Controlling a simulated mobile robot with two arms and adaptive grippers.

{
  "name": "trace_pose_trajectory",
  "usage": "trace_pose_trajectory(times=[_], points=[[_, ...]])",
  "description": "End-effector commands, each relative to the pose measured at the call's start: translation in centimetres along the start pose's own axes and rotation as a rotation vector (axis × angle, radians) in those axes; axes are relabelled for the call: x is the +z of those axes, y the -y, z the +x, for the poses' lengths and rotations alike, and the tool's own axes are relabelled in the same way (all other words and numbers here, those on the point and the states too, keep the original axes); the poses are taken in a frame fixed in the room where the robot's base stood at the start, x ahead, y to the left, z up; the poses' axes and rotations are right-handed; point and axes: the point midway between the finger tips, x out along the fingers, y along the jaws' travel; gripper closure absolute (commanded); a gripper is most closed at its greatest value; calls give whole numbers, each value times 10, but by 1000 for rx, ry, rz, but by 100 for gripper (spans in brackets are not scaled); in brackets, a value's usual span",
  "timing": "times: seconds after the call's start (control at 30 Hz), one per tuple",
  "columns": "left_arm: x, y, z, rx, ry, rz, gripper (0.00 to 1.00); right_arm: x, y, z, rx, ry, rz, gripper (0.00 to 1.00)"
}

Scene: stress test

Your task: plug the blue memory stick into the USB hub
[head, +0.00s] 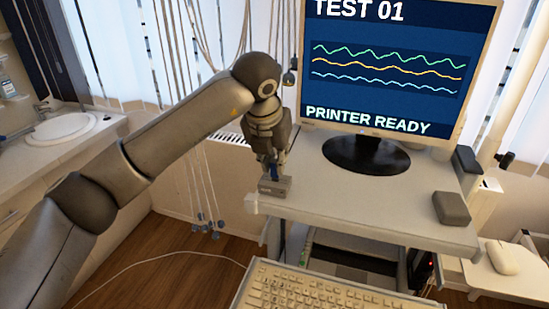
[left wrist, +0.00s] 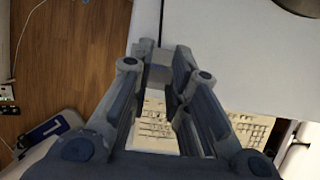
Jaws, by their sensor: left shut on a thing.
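My left gripper (head: 274,166) points down over the left corner of the desk. It is shut on the blue memory stick, which is mostly hidden between the fingers; only a small bluish patch shows there in the head view. The USB hub (head: 275,187), a small grey box, lies on the desk directly below the fingertips. I cannot tell whether the stick touches the hub or is in a port. The gripper's fingers also fill the middle of the left wrist view (left wrist: 167,65), with a grey block between their tips. My right gripper is not in view.
A monitor (head: 387,80) stands on the white desk (head: 350,200), its round black base behind the hub. A dark grey box (head: 451,208) sits at the desk's right. A keyboard (head: 320,288) lies in front, lower. Cables hang left of the desk.

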Motion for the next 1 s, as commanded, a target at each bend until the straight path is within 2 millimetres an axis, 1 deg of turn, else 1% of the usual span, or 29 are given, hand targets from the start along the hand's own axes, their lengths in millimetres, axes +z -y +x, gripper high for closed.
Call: trace_pose_trajectory(times=[0.5, 0.53, 0.7, 0.93, 1.0], points=[[-4, 0, 10, 0, 0, 0, 92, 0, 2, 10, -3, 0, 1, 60], [-4, 0, 9, 0, 0, 0, 81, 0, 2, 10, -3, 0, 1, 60], [-4, 0, 9, 0, 0, 0, 59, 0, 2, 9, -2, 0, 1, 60], [-4, 0, 9, 0, 0, 0, 58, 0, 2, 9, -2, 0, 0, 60], [-4, 0, 8, 0, 0, 0, 58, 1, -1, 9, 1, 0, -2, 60]])
